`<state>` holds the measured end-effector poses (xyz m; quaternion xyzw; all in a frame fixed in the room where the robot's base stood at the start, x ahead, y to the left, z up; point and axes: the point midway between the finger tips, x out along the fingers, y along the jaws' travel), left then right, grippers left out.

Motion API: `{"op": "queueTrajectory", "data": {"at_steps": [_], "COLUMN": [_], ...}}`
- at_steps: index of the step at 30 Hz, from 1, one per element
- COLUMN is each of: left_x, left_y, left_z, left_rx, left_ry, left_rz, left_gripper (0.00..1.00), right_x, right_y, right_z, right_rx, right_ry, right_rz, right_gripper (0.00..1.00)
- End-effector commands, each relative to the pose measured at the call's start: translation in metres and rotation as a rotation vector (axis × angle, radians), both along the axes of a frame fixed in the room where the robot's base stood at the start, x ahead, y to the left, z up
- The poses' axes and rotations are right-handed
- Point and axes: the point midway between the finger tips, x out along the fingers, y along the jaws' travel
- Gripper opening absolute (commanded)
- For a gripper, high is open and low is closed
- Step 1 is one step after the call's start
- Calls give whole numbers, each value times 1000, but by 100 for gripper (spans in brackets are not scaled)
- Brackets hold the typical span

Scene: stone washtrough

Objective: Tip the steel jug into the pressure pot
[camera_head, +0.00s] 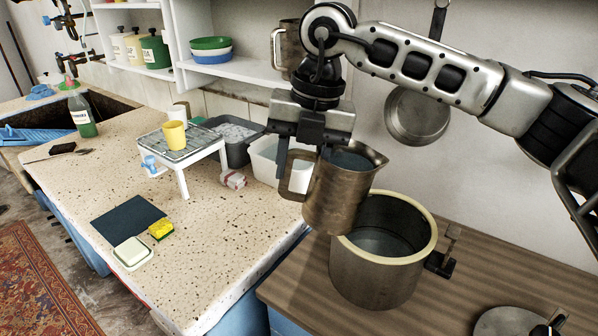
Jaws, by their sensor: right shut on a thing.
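The steel jug (338,195) is a brownish, worn metal pitcher with a side handle on its left and its spout to the right. My right gripper (298,160) comes down from above and is shut on the jug at its handle side. The jug is held up, leaning slightly, and overlaps the left rim of the pressure pot in the picture. Its inside looks grey-blue; I cannot tell how full it is. The pressure pot (370,275) is a wide open metal pot with a cream rim, standing on the wooden counter. My left gripper is not in view.
Left on the speckled counter (85,185) are a wire rack (186,143) with a yellow cup (174,134), a white tub (268,162), a yellow sponge (161,229) and a dark mat. A pan (417,118) hangs behind. A round lid (510,322) lies front right on the wooden counter (480,265).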

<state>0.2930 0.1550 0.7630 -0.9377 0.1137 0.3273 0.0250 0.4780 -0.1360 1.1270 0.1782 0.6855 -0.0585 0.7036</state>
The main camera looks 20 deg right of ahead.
Motion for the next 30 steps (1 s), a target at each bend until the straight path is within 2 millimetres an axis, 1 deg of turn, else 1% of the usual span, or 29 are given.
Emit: {"op": "queueTrajectory", "data": {"at_steps": [6, 12, 25, 30], "left_x": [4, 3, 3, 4], "left_y": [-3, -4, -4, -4], "left_z": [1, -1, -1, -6], "left_rx": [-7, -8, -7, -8], "left_ry": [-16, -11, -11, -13], "left_rz": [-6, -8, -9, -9], "left_gripper": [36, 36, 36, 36], "right_x": [0, 0, 0, 0], "right_y": [-2, -2, -2, -3], "right_z": [9, 14, 15, 15], "right_rx": [81, 118, 126, 148], "right_ry": [-34, -45, -49, -57], "right_rz": [-2, -1, 0, -1], "right_gripper": [0, 0, 0, 0]}}
